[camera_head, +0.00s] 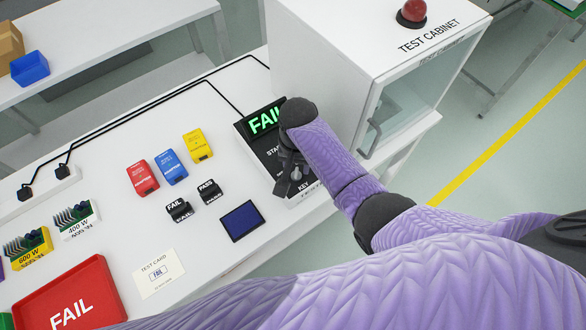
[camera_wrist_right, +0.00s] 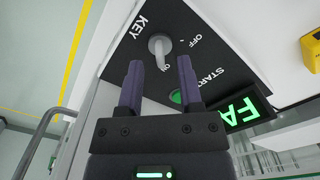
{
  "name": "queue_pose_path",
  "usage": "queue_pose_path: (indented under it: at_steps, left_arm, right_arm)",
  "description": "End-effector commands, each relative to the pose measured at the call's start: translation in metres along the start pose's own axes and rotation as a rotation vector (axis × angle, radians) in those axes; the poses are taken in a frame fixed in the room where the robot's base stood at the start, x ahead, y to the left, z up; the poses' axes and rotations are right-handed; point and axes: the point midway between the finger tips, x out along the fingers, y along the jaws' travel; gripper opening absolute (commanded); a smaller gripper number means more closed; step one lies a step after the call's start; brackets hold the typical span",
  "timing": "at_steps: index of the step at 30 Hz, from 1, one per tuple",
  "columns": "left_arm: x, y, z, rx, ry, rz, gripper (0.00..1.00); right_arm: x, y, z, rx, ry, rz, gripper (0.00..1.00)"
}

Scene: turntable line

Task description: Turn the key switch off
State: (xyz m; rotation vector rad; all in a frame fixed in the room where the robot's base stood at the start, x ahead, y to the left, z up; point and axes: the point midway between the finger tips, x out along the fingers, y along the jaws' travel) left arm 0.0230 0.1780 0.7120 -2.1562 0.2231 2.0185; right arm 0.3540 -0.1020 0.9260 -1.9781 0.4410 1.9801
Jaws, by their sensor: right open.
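The key switch (camera_wrist_right: 157,44) is a grey knob on a black panel, seen in the right wrist view between the KEY and OFF labels. Its lever points toward the ON label. My right gripper (camera_wrist_right: 159,74) is open, with its two dark fingers apart on either side of the lever's end; I cannot tell whether they touch it. In the head view my right gripper (camera_head: 291,172) is over the control box (camera_head: 258,150), and my wrist and fingers hide the key switch there. My left gripper is not in view.
A green start button (camera_wrist_right: 175,97) and a lit FAIL display (camera_wrist_right: 240,112) are on the same panel. The white test cabinet (camera_head: 325,60) stands close behind my right wrist. Coloured boxes, FAIL and PASS stamps (camera_head: 179,209), a blue pad (camera_head: 241,221) and a red tray (camera_head: 100,272) lie leftward.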

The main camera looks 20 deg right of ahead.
Motion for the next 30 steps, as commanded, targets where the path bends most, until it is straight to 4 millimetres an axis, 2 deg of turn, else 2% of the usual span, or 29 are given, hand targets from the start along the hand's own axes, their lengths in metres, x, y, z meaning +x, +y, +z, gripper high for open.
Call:
queue_pose_path:
  at_steps: [1,3,11,12,14,18,30]
  left_arm:
    - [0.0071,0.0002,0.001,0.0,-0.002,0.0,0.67]
    - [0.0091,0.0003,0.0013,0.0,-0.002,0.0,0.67]
    - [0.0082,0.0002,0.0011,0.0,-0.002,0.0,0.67]
    - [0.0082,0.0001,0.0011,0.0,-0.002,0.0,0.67]
    - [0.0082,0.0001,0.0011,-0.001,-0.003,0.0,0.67]
    - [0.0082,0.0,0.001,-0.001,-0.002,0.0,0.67]
    - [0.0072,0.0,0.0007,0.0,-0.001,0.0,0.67]
  right_arm:
    - [0.0109,0.0001,0.0003,0.0,-0.002,0.001,0.46]
    - [0.0164,-0.0001,0.0002,-0.001,0.0,0.0,0.46]
    - [0.0177,-0.0001,0.0002,-0.001,0.0,0.0,0.46]
    - [0.0176,-0.0001,0.0002,-0.001,0.0,0.0,0.44]
    - [0.0176,-0.0001,0.0002,-0.001,0.0,0.0,0.31]
    - [0.0175,0.0,0.0002,-0.001,0.0,0.0,0.02]
    - [0.0172,0.0001,0.0002,-0.01,0.0,0.0,0.0]
